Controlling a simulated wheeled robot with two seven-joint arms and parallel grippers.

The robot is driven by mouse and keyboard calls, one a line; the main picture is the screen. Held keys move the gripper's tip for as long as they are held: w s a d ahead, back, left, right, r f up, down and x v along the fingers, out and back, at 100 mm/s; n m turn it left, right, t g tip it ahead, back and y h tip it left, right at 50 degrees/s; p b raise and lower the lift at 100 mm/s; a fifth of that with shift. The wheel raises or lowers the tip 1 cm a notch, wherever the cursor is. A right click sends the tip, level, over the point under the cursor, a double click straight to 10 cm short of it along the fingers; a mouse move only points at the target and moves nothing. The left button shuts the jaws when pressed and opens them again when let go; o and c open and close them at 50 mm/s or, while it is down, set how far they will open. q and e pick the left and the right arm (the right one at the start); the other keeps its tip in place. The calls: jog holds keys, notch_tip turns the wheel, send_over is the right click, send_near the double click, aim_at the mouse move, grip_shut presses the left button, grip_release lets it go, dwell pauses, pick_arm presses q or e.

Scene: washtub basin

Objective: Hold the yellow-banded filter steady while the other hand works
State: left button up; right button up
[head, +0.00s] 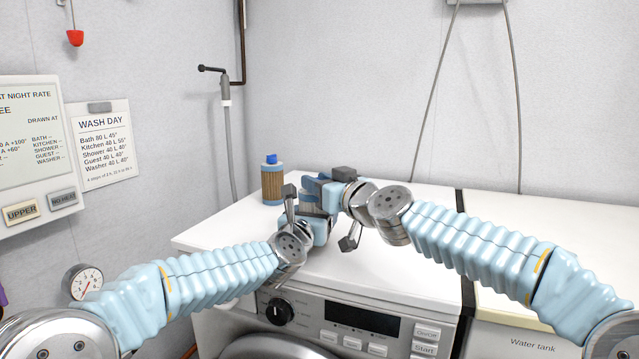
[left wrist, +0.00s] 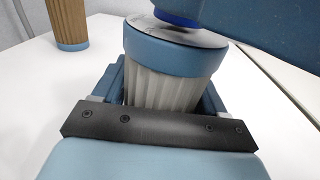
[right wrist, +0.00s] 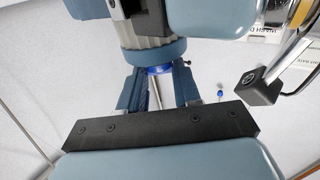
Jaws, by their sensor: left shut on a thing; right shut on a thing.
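A pale grey pleated filter (left wrist: 165,88) with a blue band and a metal top stands upright in the left wrist view. Its band looks blue; I see no yellow band. My left gripper (head: 314,218) is shut on this filter's body, with a finger on each side. A blue knob (left wrist: 176,17) sits on the metal top; it also shows in the right wrist view (right wrist: 158,69). My right gripper (head: 322,186) is above the filter and shut on the knob, which its fingers mostly hide. In the head view the grippers largely cover the filter.
A brown pleated filter with a blue cap (head: 272,181) stands to the left on the white machine top (head: 395,262). A dark gap separates this top from the water tank (head: 540,312) at right. The front controls (head: 352,318) lie below the edge.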

jog(key=shift+s+a+f+m+t+h, duration=0.1)
jog(key=shift+a+f+m+t+h, duration=0.15)
jog(key=shift+a+h, duration=0.3)
jog(key=shift+f+m+t+h, duration=0.1)
jog(key=shift+m+t+h, duration=0.55)
jog(key=shift+m+h, duration=0.65)
jog(key=shift+d+h, duration=0.15)
jog(key=shift+h, duration=0.3)
jog(key=o, duration=1.1)
jog(key=shift+r, duration=0.2)
jog(key=shift+c, duration=0.2)
jog(key=shift+d, duration=0.1)
jog(key=shift+s+r, duration=0.1)
jog(key=shift+s, duration=0.2)
jog(key=v, duration=1.1)
jog(key=shift+s+f, duration=0.25)
jog(key=shift+d, duration=0.1)
